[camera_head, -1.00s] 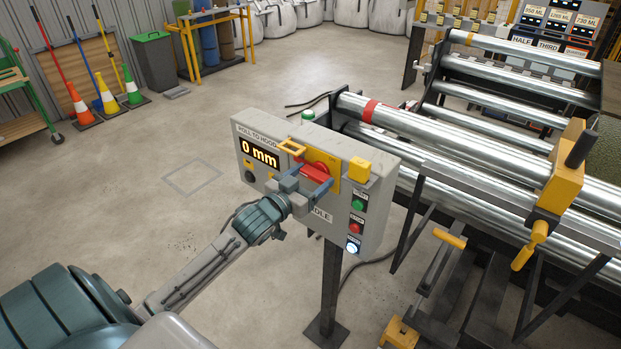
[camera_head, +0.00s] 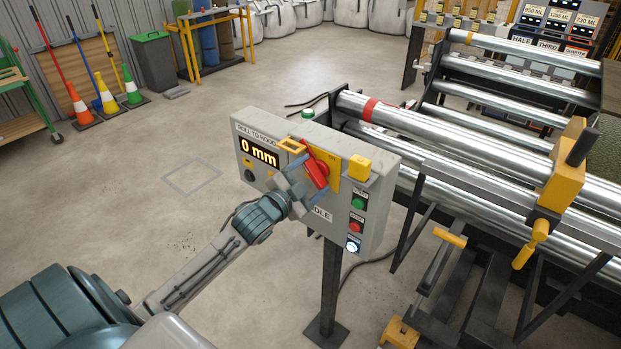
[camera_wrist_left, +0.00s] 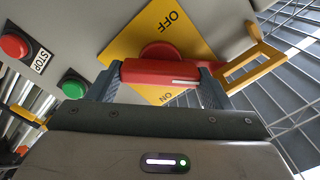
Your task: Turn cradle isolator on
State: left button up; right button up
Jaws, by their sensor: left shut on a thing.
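The cradle isolator is a red rotary handle (camera_head: 316,170) on a yellow plate (camera_head: 331,176) on the front of the grey control box (camera_head: 376,212). In the head view the handle is tilted, its upper end to the left. My left gripper (camera_head: 305,183) is shut on the red handle. In the left wrist view the handle (camera_wrist_left: 160,73) lies between the two fingers of my left gripper (camera_wrist_left: 158,80), and the plate (camera_wrist_left: 160,38) carries the words OFF and ON. My right gripper is not in view.
The box has a display (camera_head: 259,152) reading 0 mm, a green button (camera_head: 358,204), a red button (camera_head: 355,227) and a lit button (camera_head: 352,246). A yellow hasp (camera_head: 292,146) sticks out near the handle. Steel rollers (camera_head: 430,130) stand behind right.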

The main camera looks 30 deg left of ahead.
pick_arm(q)
jog(key=m+b, duration=0.1)
jog(key=m, duration=0.4)
jog(key=shift+f, duration=0.15)
jog(key=shift+m+b, duration=0.5)
jog(key=shift+m, duration=1.2)
jog(key=o, duration=1)
